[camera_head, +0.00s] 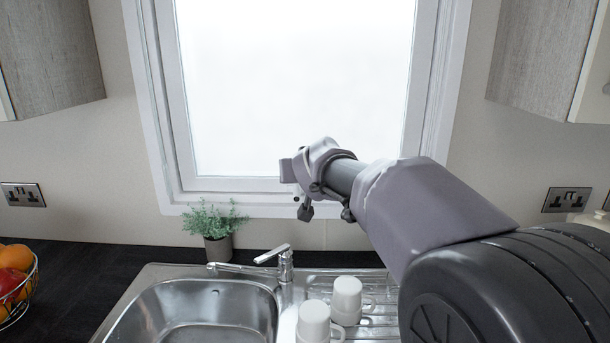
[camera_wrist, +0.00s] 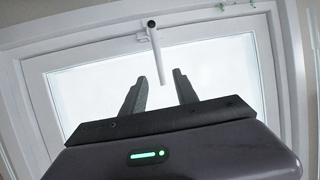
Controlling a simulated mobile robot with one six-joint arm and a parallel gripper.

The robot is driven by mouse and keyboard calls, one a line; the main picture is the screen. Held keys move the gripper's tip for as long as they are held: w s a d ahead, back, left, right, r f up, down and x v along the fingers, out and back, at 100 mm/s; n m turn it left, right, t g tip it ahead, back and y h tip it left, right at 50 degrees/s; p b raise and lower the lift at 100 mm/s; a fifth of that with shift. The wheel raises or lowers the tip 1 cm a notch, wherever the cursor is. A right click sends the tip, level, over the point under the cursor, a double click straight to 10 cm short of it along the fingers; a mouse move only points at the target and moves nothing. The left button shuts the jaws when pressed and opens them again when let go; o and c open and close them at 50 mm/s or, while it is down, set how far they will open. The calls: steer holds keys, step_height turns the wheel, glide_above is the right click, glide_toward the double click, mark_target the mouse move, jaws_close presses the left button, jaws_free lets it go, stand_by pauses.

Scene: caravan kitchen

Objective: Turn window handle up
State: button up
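The window handle (camera_wrist: 157,52) is a slim pale lever in the wrist view. Its pivot sits on the white window frame near the top of that picture, and its free end points down the picture. My gripper (camera_wrist: 160,75) is open, with its two dark fingers apart. The lever's free end shows between the fingertips in the picture. I see no finger closed on it, and I cannot tell how far apart they are in depth. In the head view my arm reaches the lower window frame (camera_head: 240,186) and hides the handle.
Below the window are a potted plant (camera_head: 217,228), a tap (camera_head: 284,262), a steel sink (camera_head: 200,310) and white mugs (camera_head: 346,297) on the drainer. A fruit basket (camera_head: 14,297) stands left. Wall cupboards (camera_head: 50,55) flank the window. The space before the glass is otherwise clear.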

steer(key=v, duration=0.7)
steer(key=shift+s, duration=0.25)
steer(key=shift+d+r, duration=0.1)
steer(key=s+d+f+m+g+h, duration=0.1)
steer(key=s+d+f+m, duration=0.2)
steer(key=s, duration=0.4)
steer(key=s+d+f+g, duration=0.2)
steer(key=s+d+f, duration=0.1)
steer(key=s+d, duration=0.3)
steer(key=s+d+f+m+g+h, duration=0.1)
steer(key=s+d+f+m, duration=0.15)
steer(key=s, duration=0.65)
steer(key=s+f+g+y, duration=0.1)
steer(key=s+f+g, duration=0.2)
steer(key=s+f, duration=0.7)
steer(key=s+m, duration=0.1)
steer(key=s, duration=0.3)
steer(key=shift+a+y, duration=0.3)
steer(key=shift+a, duration=0.05)
steer(key=shift+s, duration=0.1)
steer(key=shift+c, duration=0.5)
